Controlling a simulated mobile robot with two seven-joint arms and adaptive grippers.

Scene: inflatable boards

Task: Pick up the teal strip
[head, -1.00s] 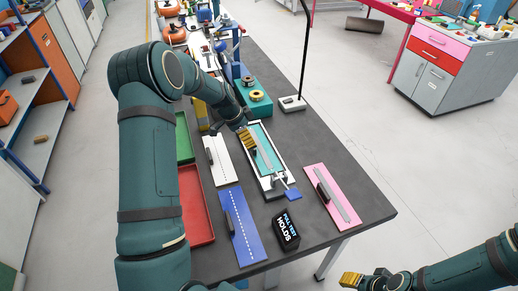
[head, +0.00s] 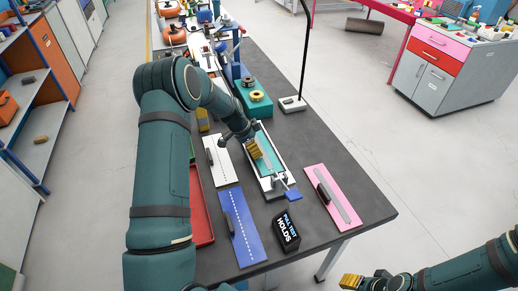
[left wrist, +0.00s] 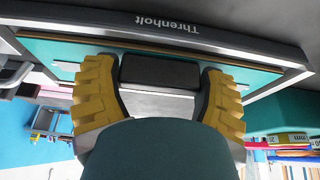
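The teal strip (head: 263,139) lies in a white-edged frame (head: 286,178) on the dark table in the head view, with a grey bar along it. In the left wrist view its teal surface (left wrist: 75,52) shows beneath a dark block-like grip (left wrist: 160,71). My left gripper (head: 255,150) is low over the strip. In the wrist view its yellow fingers (left wrist: 160,85) stand apart, one on each side of the dark grip; firm contact is not clear. My right gripper (head: 350,281) is off the table at the lower right, its finger gap too small to judge.
A white board (head: 223,171), a blue board (head: 240,232), a black box (head: 286,230) and a pink board (head: 343,208) lie around the frame. A blue piece (head: 293,195) sits at its near end. A teal block (head: 259,107) and a lamp base (head: 293,105) stand behind.

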